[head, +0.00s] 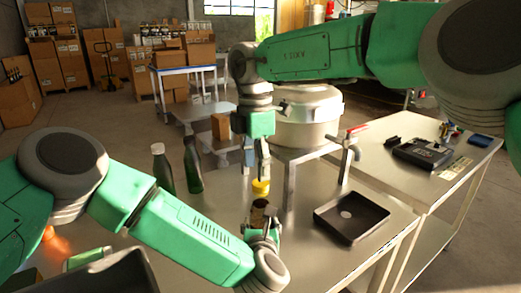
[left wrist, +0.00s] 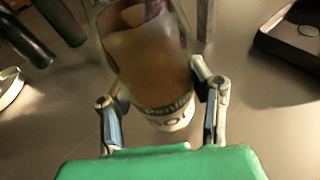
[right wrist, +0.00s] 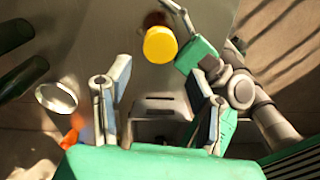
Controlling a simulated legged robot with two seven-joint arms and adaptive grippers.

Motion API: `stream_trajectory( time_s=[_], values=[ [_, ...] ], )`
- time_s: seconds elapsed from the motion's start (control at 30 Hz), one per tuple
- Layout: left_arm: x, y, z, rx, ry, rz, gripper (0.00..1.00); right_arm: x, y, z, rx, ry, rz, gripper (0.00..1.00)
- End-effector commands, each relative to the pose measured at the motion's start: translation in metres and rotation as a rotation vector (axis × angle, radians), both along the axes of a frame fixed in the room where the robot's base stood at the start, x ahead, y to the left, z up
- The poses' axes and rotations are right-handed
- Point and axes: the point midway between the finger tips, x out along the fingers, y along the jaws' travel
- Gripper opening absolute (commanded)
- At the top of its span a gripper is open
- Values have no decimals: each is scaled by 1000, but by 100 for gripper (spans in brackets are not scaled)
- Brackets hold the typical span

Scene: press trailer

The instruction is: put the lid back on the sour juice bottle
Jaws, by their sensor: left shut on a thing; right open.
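The sour juice bottle (left wrist: 150,70), clear with dark contents and a white lettered label, stands at the table's near side; it also shows in the head view (head: 258,214). My left gripper (head: 262,236) is shut around its lower part. The yellow lid (head: 261,187) is at the bottle's top and also shows in the right wrist view (right wrist: 160,45). Whether it is fully seated I cannot tell. My right gripper (head: 256,174) points down just above the lid. Its fingers are apart with nothing between them in the right wrist view (right wrist: 158,95).
Two dark green bottles (head: 162,168) (head: 193,165) stand left of the grippers. A black tray (head: 352,217) lies to the right, with bare table around it. A large metal pot with a tap (head: 307,115) stands behind. A round metal-rimmed object (right wrist: 57,98) lies on the table.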

Motion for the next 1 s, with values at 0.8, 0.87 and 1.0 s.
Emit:
stream_trajectory(
  time_s=[0.8,0.87,1.0],
  values=[
    [0,1,-1,2,0,2,0,-4,2,10,68,26,1957,49],
    [0,1,-1,2,0,2,0,-4,2,12,71,27,2098,49],
    [0,1,-1,2,0,2,0,-4,1,14,77,29,2430,49]
  ],
)
